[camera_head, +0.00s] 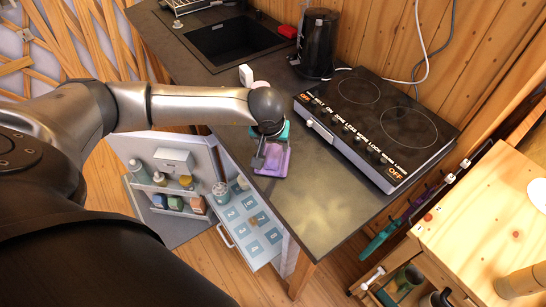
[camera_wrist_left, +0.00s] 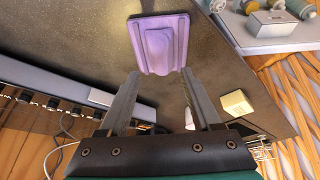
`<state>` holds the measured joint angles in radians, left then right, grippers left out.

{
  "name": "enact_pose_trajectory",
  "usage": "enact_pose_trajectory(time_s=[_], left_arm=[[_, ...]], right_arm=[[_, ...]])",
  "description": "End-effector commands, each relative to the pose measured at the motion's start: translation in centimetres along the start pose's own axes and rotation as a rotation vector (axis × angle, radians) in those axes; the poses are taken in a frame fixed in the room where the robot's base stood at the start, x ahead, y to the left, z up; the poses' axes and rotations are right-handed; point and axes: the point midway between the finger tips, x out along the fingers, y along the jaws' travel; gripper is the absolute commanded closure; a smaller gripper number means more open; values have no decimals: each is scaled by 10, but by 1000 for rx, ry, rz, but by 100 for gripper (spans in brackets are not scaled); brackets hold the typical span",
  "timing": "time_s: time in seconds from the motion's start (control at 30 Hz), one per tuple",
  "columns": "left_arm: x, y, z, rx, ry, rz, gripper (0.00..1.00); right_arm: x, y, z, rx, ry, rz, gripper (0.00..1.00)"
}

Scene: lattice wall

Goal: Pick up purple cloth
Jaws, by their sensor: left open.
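The purple cloth (camera_head: 273,157) lies on the dark countertop, with a raised fold along its middle. In the left wrist view the cloth (camera_wrist_left: 160,45) lies just beyond the fingertips. My left gripper (camera_head: 268,146) is over the cloth in the head view and hides part of it. In the left wrist view my left gripper (camera_wrist_left: 158,88) has its two fingers apart with nothing between them. I cannot tell the exact height of the fingers above the counter. My right gripper is not in view.
A hob (camera_head: 380,125) stands right of the cloth, with a black kettle (camera_head: 317,42) behind it. An open drawer (camera_head: 250,222) and a cabinet door with bottles are below left. The counter (camera_head: 325,205) in front is clear.

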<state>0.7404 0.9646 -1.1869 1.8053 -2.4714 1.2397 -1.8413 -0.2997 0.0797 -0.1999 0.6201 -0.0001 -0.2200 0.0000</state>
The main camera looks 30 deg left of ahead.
Motion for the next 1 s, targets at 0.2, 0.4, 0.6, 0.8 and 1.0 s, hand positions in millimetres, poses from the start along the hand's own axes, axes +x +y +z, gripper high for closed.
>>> enact_pose_trajectory(time_s=[0.2,0.4,0.6,0.8,1.0], left_arm=[[25,-3,2,-1,-4,-2,35],[45,-3,2,0,-1,0,35],[50,-3,2,0,-1,1,35],[50,-3,2,0,-1,0,42],[49,-3,2,0,-1,0,64]], right_arm=[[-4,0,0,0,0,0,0],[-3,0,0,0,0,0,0],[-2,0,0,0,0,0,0],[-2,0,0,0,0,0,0],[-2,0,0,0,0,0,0]])
